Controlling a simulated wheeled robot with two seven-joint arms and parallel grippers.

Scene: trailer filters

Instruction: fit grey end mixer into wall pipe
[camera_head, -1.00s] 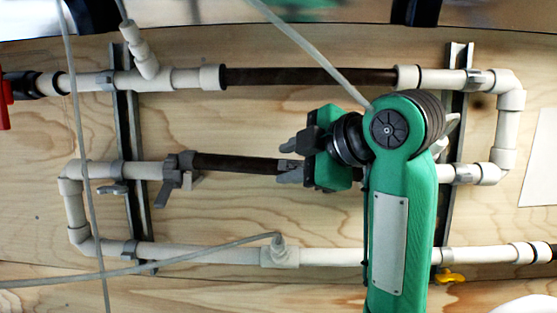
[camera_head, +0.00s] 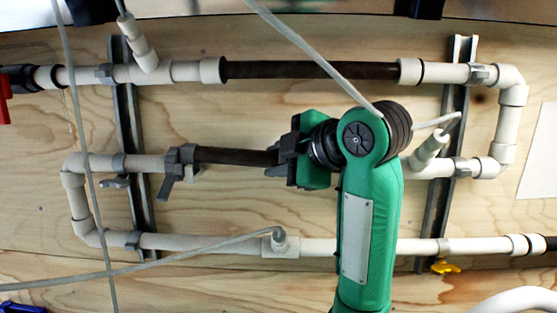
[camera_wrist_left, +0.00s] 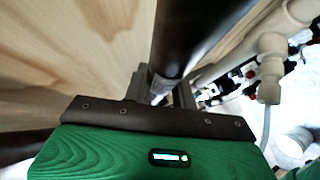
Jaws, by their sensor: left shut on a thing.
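The mixer, a dark brown tube (camera_head: 235,156), lies level in the middle pipe row. Its left end meets a grey clamp-like fitting (camera_head: 180,160) with a lever, at the end of the white wall pipe (camera_head: 143,163). I cannot tell how deep it sits there. My left gripper (camera_head: 284,158) is shut on the tube's right end and hides it. In the left wrist view, the tube (camera_wrist_left: 190,35) runs away from the gripper's grey fingers (camera_wrist_left: 160,88). My right gripper is out of view.
A second dark tube (camera_head: 310,70) sits in the upper row. The lower white pipe (camera_head: 200,242) passes behind my green arm. Metal rails (camera_head: 128,110) hold the pipes to the wooden wall. Thin grey hoses (camera_head: 310,50) cross in front. A white branch fitting (camera_head: 430,150) stands right of my gripper.

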